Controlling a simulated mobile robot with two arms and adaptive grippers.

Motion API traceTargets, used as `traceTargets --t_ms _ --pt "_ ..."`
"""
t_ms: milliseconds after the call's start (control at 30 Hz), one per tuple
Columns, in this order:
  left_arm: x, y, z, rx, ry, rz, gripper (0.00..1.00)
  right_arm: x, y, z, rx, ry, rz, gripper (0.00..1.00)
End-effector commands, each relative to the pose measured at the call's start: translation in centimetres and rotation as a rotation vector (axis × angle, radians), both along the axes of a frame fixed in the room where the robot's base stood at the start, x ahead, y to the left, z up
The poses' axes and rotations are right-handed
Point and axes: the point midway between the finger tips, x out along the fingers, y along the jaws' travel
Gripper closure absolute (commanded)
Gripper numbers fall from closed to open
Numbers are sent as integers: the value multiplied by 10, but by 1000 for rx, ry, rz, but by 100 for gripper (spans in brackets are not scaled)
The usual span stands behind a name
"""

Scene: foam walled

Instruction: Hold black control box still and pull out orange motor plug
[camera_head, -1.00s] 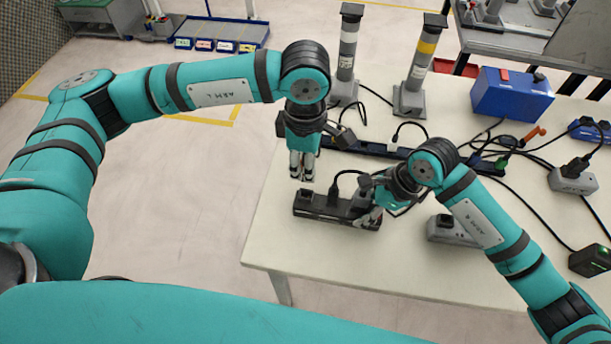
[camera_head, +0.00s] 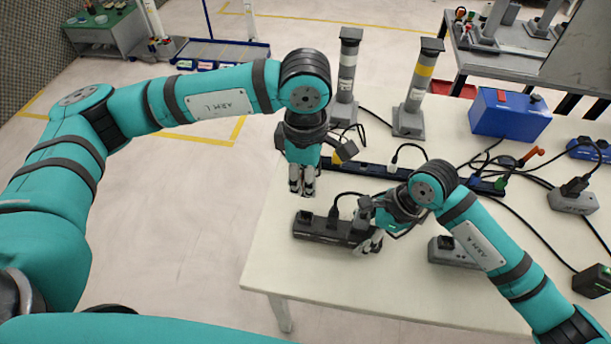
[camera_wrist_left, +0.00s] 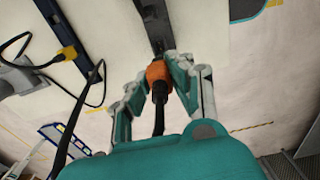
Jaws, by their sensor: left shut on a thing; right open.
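A long black box (camera_head: 318,229), which I take for the control box, lies near the table's front left edge, with a black plug and cable on top. My left gripper (camera_head: 302,190) is above and behind its left part. In the left wrist view that gripper (camera_wrist_left: 160,85) is shut on the orange motor plug (camera_wrist_left: 157,72), with a black cable trailing back. The dark box (camera_wrist_left: 152,22) shows just beyond the plug; I cannot tell whether they touch. The plug is hidden in the head view. My right gripper (camera_head: 371,243) is open at the box's right end.
A power strip (camera_head: 372,168) with cables runs behind the box. A yellow connector (camera_head: 338,157) is near my left gripper. The table's front left is clear.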

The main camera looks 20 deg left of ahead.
Motion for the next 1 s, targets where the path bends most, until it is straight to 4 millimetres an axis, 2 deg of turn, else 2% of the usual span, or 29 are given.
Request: traceTargets --t_ms 167,400,600,733,1000 --pt "0 0 0 0 0 0 100 2 -8 19 0 -5 0 26" --pt "0 0 0 0 0 0 100 3 -28 67 0 -7 -1 26" --pt "0 0 0 0 0 0 100 3 -41 97 -1 -4 -2 26" --pt "0 0 0 0 0 0 100 3 -45 107 0 -3 -1 26" --pt "0 0 4 0 0 0 100 3 -46 115 0 -1 0 26"
